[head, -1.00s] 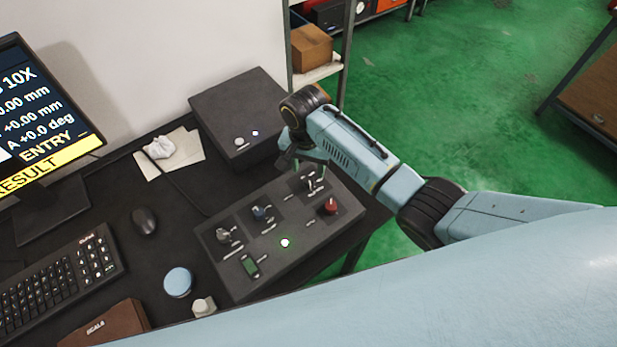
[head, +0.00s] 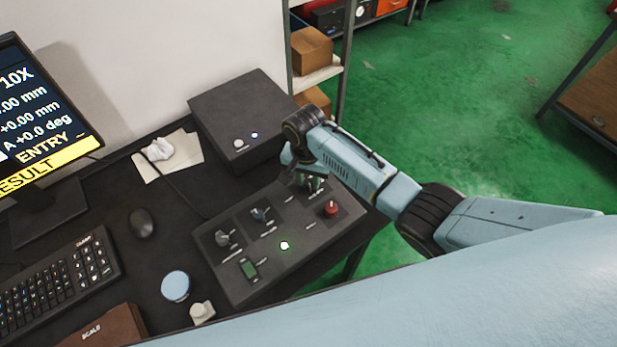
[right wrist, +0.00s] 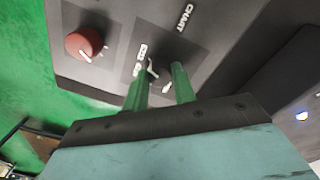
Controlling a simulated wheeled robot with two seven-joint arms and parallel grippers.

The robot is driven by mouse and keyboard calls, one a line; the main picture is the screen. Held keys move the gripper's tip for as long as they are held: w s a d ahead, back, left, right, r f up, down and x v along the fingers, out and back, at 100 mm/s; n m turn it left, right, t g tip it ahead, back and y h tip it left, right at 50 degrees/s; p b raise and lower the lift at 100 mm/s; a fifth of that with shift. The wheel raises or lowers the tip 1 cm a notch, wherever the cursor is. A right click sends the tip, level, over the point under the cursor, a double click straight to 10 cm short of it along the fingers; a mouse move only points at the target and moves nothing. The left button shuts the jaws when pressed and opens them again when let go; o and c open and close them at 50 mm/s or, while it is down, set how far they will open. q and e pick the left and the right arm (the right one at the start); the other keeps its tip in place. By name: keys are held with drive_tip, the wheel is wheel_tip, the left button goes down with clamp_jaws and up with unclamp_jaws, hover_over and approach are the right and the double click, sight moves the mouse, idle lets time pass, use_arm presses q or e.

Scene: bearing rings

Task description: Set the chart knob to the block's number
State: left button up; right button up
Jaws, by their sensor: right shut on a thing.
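The dark control panel (head: 318,245) lies on the desk with several knobs. In the right wrist view, the chart knob (right wrist: 153,72) has a pale pointer, a CHART label beside it and small white number windows (right wrist: 140,58) next to it. My right gripper (right wrist: 160,88) is shut on the chart knob, with one green finger on each side. In the head view, my right gripper (head: 312,184) is at the panel's upper right and mostly hides that knob. I cannot make out a number on any block. My left gripper is not in view.
A dark box (head: 238,110) stands behind the panel. A monitor (head: 45,110), keyboard (head: 60,285) and mouse (head: 142,223) are at left.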

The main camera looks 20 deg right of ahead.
drive_tip(key=shift+r+n+p, duration=0.15)
drive_tip(key=shift+n+p, duration=0.65)
drive_tip(key=shift+p, duration=0.1)
drive_tip(key=shift+n+p, duration=1.05)
drive_tip(key=shift+n, duration=0.15)
drive_tip(key=n+p, duration=0.2)
drive_tip(key=n, duration=0.2)
drive_tip(key=shift+n, duration=0.3)
drive_tip(key=n+p, duration=0.2)
drive_tip(key=n, duration=0.9)
drive_tip(key=shift+s+t+p, duration=0.1)
drive_tip(key=shift+t+p, duration=0.2)
drive_tip(key=shift+p, duration=0.05)
drive_tip(key=o, duration=1)
